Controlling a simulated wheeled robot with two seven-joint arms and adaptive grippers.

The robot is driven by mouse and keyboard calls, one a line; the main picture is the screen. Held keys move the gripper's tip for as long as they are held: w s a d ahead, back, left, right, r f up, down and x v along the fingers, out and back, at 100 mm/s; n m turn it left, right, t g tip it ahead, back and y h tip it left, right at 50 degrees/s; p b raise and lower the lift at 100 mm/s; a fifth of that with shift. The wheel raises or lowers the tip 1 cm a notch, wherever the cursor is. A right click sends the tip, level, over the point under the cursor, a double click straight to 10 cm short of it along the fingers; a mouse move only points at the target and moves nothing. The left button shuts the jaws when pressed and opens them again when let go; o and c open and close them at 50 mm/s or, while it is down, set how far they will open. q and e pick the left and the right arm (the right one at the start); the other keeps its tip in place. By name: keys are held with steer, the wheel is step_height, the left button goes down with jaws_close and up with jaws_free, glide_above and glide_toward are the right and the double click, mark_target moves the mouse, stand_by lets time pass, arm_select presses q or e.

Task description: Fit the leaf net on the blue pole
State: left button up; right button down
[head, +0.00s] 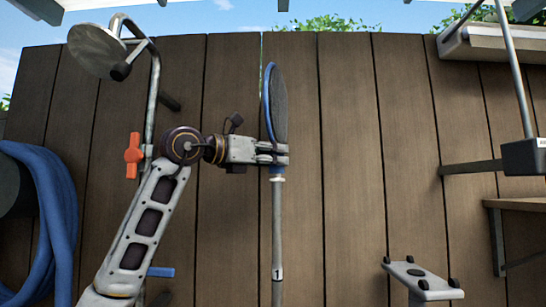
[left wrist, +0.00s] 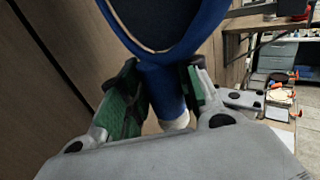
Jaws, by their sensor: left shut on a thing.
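The leaf net (head: 281,105) has a blue rim and a dark mesh. It stands upright and edge-on in the head view, and its rim and mesh fill the top of the left wrist view (left wrist: 205,40). My left gripper (head: 275,154) is shut on the net's blue neck (left wrist: 165,85). A pole (head: 277,235) runs straight down below the neck. It looks grey with a white collar and a label "1", not blue. The neck lines up with the collar and seems to meet it; how deep the fit is cannot be seen.
A shower pipe (head: 152,100) with an orange valve handle (head: 133,155) stands behind my left arm. A blue hose (head: 55,200) hangs at left. A grey plate with black knobs (head: 420,280) is at lower right, a wooden shelf (head: 525,204) at far right. Plank wall (head: 350,130) behind.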

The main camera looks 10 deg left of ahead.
arm_select(q)
steer(key=shift+f+b, duration=0.3)
steer(key=shift+f, duration=0.15)
stand_by(0.5)
steer(key=o, duration=1.2)
steer(key=shift+o, duration=0.4)
steer(key=o, duration=0.4)
steer(key=shift+o, duration=0.2)
steer(key=shift+s, duration=0.1)
steer(key=b+v, duration=0.3)
steer(key=v, duration=0.8)
stand_by(0.7)
